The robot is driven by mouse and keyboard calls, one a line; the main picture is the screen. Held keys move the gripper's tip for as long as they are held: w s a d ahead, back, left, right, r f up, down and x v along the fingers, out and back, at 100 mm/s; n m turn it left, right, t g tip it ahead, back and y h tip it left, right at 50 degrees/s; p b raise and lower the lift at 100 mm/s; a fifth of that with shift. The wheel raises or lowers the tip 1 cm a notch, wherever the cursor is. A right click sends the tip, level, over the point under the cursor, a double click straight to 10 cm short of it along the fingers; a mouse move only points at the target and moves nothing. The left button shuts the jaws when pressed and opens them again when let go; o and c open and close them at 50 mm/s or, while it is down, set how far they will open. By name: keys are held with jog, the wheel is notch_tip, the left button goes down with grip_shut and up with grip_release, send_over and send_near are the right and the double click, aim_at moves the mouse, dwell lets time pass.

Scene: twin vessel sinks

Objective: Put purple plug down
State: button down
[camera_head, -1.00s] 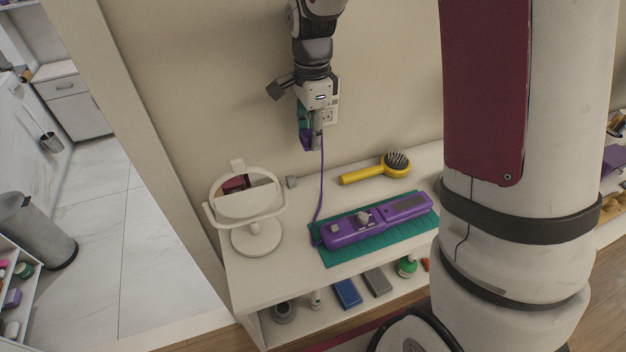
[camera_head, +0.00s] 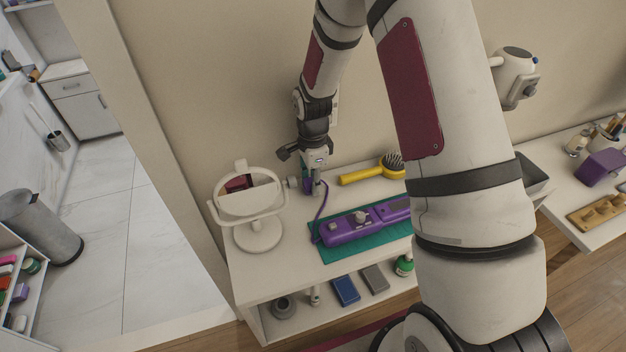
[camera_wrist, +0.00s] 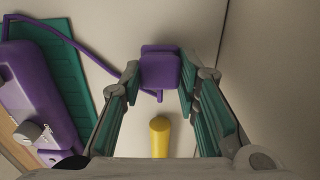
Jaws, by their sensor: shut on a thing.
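My gripper (camera_wrist: 160,80) is shut on the purple plug (camera_wrist: 160,68), which sits between the green-padded fingertips in the wrist view. In the head view my gripper (camera_head: 312,188) is low, by the shelf top at the back, right of the mirror. The plug is mostly hidden there behind the fingers. A purple cord (camera_wrist: 98,72) runs from the plug to the purple power strip (camera_head: 352,226), which lies on a green mat (camera_head: 340,252). I cannot tell whether the plug touches the shelf top.
A white round mirror (camera_head: 258,234) stands close to the left of my gripper. A yellow hairbrush (camera_head: 362,175) lies to the right, and its handle (camera_wrist: 160,135) shows in the wrist view. The wall is close behind. The shelf top (camera_head: 285,258) is bare at the front left.

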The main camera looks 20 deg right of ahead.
jog(key=shift+f, duration=0.6)
jog(key=c, duration=1.2)
grip_release()
jog(key=s+r+n+t+b, duration=0.1)
jog(key=s+r+n+b, duration=0.15)
jog(key=r, duration=1.85)
jog(key=s+r+n+t, duration=0.1)
jog(key=s+r+n, duration=0.3)
jog(key=s, duration=0.3)
jog(key=s+r+n+t, duration=0.2)
jog(key=s+r+n, duration=0.2)
jog(key=s+n, duration=0.2)
jog(key=s+r+n+t, duration=0.1)
jog(key=s+r+n, duration=0.3)
jog(key=s, duration=0.4)
jog(key=shift+s+a+r+n+t, duration=0.1)
jog(key=shift+a+n+t, duration=0.25)
jog(key=shift+n, duration=0.4)
